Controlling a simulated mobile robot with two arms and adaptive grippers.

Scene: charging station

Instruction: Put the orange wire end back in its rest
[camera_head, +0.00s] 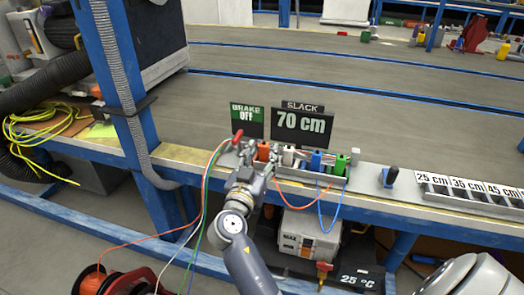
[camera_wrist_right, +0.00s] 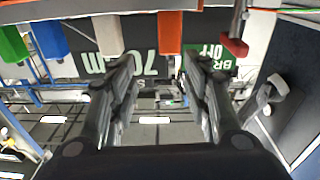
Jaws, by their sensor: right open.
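The orange wire end (camera_head: 263,152) is a small block in a row on the rack (camera_head: 310,180) at the table's front edge, left of a white block. It also shows at the top of the right wrist view (camera_wrist_right: 170,33). My right gripper (camera_head: 246,156) is open, just beside the orange block in the head view. In the right wrist view its spread fingers (camera_wrist_right: 158,72) point toward the orange block, with no held object visible. Whether the orange end sits fully in a rest cannot be told. My left gripper is not in view.
White (camera_head: 288,155), blue (camera_head: 315,160) and green (camera_head: 338,165) blocks stand right of the orange one. A red end (camera_head: 237,138) is close to the left. Hanging wires (camera_head: 203,200) run beside my right arm. Brake and 70 cm signs (camera_head: 303,124) stand behind.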

